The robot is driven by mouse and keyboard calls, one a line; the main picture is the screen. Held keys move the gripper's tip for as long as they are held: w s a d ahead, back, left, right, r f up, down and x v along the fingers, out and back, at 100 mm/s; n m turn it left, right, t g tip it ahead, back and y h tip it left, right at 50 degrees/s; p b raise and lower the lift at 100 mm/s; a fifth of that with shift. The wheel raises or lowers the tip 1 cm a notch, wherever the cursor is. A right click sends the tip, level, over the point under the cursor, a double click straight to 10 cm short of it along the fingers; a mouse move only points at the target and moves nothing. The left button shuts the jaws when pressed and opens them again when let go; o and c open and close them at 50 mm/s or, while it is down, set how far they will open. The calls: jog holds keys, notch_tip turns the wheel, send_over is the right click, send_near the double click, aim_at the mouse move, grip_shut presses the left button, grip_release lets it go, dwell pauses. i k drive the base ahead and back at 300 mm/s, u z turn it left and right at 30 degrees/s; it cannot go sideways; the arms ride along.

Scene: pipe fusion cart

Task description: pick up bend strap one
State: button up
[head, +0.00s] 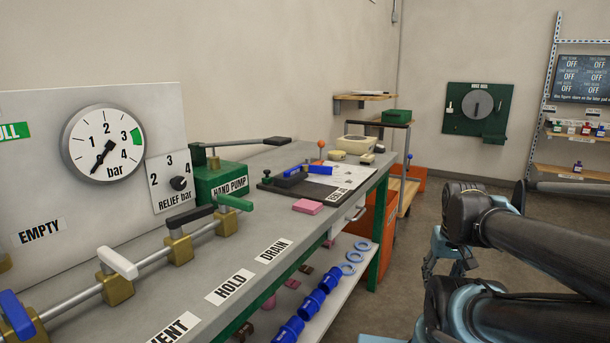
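I cannot tell which thing is bend strap one; no such name is readable. Small dark red-brown pieces lie on the lower shelf, one near its far part (305,270) and another nearer (268,302); they are too small to make out fully. On the bench, a dark board (270,187) carries blue pipe pieces (320,170) and a white sheet. A pink block (307,206) lies just in front of the board. My arm's dark links cross the right side of the head view.
The long grey bench (245,296) holds a green hand pump (213,182), a pressure gauge (103,144) and several valve handles. Blue fittings (328,280) and rings (354,257) lie on the lower shelf (333,297). Floor right of the bench is open.

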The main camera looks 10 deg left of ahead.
aim_at(292, 170)
jog(key=k, duration=1.3)
jog(key=z, duration=0.2)
jog(key=i, duration=1.75)
jog(key=u, duration=0.35)
